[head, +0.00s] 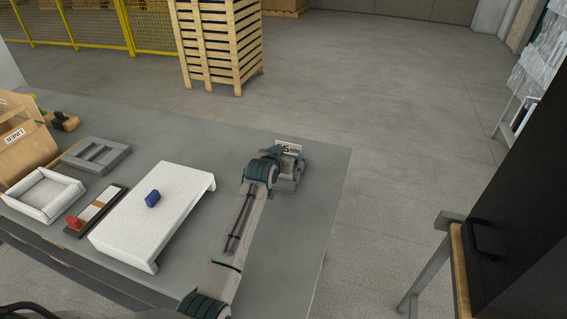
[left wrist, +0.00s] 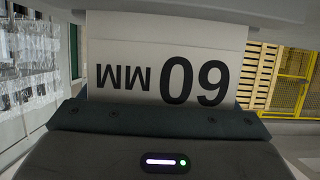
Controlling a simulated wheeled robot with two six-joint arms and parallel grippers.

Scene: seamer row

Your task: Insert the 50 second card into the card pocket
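A white card (head: 289,147) with large black print stands at the far end of my left gripper (head: 290,168). In the head view its number is partly hidden and small, followed by "MM". In the left wrist view the card (left wrist: 165,55) fills the middle, upside down, and appears to read "60 MM". My left gripper appears shut on this card, though its fingertips are not clear. It is over the far right part of the grey table. I see no card marked 50 seconds, and I cannot make out a card pocket. My right gripper is not in view.
A black cabinet (head: 520,210) stands right, across a floor gap.

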